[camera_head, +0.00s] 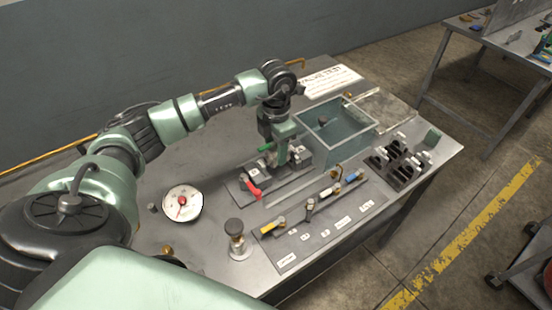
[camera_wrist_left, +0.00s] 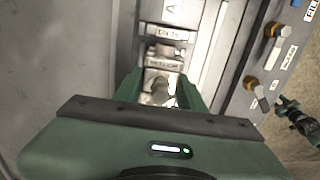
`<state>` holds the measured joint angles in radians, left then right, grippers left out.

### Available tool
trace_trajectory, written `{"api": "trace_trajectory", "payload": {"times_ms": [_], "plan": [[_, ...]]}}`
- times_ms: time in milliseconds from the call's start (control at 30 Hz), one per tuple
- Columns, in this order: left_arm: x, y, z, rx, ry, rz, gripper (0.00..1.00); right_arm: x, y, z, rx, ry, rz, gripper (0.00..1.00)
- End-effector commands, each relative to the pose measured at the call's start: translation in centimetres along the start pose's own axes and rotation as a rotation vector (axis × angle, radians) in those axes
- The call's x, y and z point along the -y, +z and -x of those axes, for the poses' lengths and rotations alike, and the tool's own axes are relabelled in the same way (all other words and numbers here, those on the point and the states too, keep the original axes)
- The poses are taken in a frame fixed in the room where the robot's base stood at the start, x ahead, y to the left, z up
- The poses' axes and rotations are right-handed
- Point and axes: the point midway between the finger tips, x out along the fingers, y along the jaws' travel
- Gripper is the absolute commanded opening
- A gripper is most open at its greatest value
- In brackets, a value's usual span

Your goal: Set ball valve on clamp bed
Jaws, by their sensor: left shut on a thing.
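My left gripper (camera_head: 284,158) points down over the clamp bed (camera_head: 240,186), a dark grey fixture with a red lever (camera_head: 251,190) at its near end. In the left wrist view its green fingers (camera_wrist_left: 160,92) are shut around a metallic piece, the ball valve (camera_wrist_left: 158,84). The valve sits low between the fingers, in line with the bed's blocks (camera_wrist_left: 165,33). In the head view the fingers mostly hide it. Whether it touches the bed cannot be told. My right gripper is not seen.
A clear-walled tank (camera_head: 345,140) stands behind and right of the bed. A panel with coloured valve handles (camera_head: 310,208) lies in front. A black rack (camera_head: 400,165) is at right.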

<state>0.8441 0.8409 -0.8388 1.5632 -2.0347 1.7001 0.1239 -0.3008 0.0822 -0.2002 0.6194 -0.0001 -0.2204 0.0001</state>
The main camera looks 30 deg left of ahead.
Motion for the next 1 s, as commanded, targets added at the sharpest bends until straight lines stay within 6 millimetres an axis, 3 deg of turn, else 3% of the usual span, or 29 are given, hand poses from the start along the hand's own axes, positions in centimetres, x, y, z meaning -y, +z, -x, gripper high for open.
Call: {"api": "trace_trajectory", "payload": {"times_ms": [400, 800, 833, 900, 1000], "plan": [[0.0, 0.1, -4.5, 0.001, 0.000, 0.000, 0.00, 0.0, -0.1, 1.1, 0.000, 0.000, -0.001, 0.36], [0.0, 0.1, -5.1, 0.002, 0.001, -0.001, 0.00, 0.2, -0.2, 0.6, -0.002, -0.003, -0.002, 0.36], [0.0, 0.0, -5.0, 0.000, 0.000, -0.001, 0.48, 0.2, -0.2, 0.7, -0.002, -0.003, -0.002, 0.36], [0.0, 0.0, -5.0, 0.000, 0.000, -0.001, 0.61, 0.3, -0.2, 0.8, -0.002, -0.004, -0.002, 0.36], [0.0, 0.0, -5.0, 0.000, 0.000, 0.000, 0.61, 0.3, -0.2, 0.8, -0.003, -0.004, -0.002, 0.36]]}}
